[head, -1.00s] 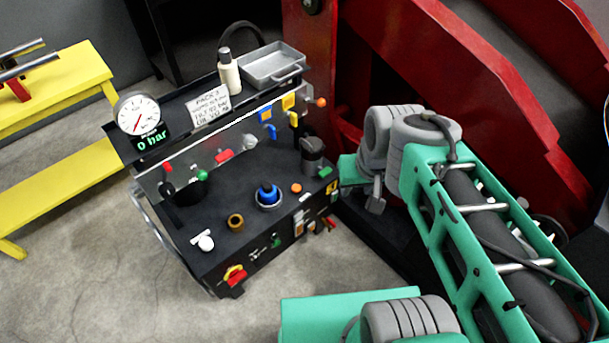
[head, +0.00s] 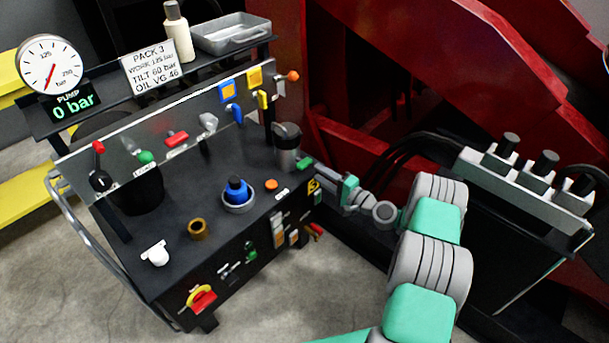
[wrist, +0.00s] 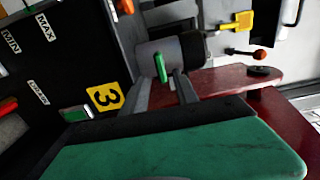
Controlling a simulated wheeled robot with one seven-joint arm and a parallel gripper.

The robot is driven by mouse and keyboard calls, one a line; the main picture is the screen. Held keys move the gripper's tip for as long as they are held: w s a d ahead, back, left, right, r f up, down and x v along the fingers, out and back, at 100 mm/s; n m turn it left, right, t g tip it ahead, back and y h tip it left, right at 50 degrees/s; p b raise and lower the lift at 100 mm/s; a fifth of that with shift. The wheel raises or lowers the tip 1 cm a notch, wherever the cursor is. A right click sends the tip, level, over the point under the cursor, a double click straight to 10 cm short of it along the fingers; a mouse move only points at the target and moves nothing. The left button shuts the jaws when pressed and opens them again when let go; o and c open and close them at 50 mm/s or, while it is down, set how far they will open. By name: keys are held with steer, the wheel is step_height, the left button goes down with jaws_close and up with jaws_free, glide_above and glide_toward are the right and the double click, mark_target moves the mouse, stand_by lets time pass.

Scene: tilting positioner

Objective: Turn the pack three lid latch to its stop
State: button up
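The pack three cart (head: 150,215) stands left of my arm in the head view. Its yellow "3" plate (head: 314,185) is on the right edge, and shows in the wrist view (wrist: 105,97). A grey canister with a dark lid (head: 287,140) stands at that corner; in the wrist view it lies sideways (wrist: 165,52). A small green bar (wrist: 160,67) shows before it; I cannot tell whether this is the lid latch. My gripper (head: 325,174) is beside the corner, close to canister and plate.
On the deck are a blue knob (head: 237,190), a brass ring (head: 198,229) and a white handle (head: 155,253). The gauge (head: 50,64) stands above a 0 bar display. A red frame (head: 440,60) rises behind. A valve block (head: 530,175) stands right of my arm.

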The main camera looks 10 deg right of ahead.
mark_target(307, 165)
steer(key=b+x, duration=0.1)
steer(key=x, duration=0.6)
steer(key=shift+w+a, duration=0.2)
steer(key=shift+a, duration=0.05)
jaws_close()
